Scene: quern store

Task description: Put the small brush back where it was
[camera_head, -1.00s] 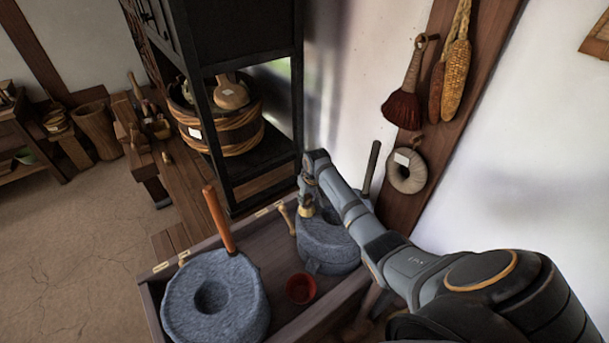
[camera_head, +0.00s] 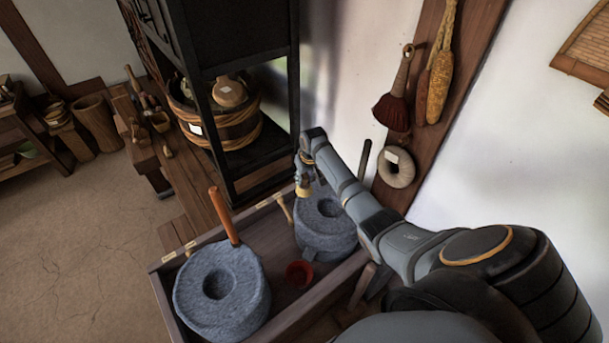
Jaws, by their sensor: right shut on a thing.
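My right gripper (camera_head: 303,177) reaches in from the right and is shut on the small brush (camera_head: 303,190), whose pale tan end shows below the fingers. Most of the brush is hidden by the gripper. It is beside the left rear edge of the far grey stone quern (camera_head: 326,233); whether it touches the stone I cannot tell. The quern stands in a wooden trough (camera_head: 262,235). My left gripper is not in view.
A nearer stone quern (camera_head: 240,297) with an upright orange-brown handle (camera_head: 223,215) stands in the trough. A small red cup (camera_head: 299,273) and a wooden peg-like piece (camera_head: 285,209) are near. A black shelf frame (camera_head: 293,95) rises behind; a red whisk (camera_head: 391,112) hangs on the post.

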